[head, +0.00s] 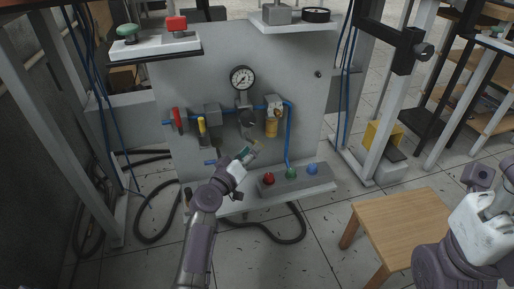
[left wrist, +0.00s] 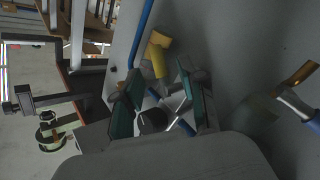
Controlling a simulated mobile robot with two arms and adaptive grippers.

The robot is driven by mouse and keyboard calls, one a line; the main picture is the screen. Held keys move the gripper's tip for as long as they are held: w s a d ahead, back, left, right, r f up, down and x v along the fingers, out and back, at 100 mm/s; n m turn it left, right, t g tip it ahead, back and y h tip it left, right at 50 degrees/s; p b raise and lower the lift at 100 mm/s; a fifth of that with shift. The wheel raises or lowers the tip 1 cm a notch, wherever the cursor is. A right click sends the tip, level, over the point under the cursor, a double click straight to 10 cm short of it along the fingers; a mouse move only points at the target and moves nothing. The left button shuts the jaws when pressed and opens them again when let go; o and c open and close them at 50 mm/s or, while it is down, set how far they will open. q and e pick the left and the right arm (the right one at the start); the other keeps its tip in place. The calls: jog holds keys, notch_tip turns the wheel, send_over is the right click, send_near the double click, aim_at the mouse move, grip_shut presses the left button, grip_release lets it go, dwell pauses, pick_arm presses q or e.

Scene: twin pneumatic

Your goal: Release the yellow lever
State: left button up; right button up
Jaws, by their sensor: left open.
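A pressure gauge (head: 242,78) and an amber-bowled unit (head: 272,127) are on the panel. A button box (head: 292,180) with red, green and blue buttons sits on the ledge below. A wooden stool (head: 400,225) stands at right. Black hoses lie on the floor.

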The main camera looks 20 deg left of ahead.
pick_arm(q)
jog(key=shift+b+x, duration=0.45)
jog(key=shift+x, duration=1.6)
jog(key=shift+f, duration=0.1)
grip_shut()
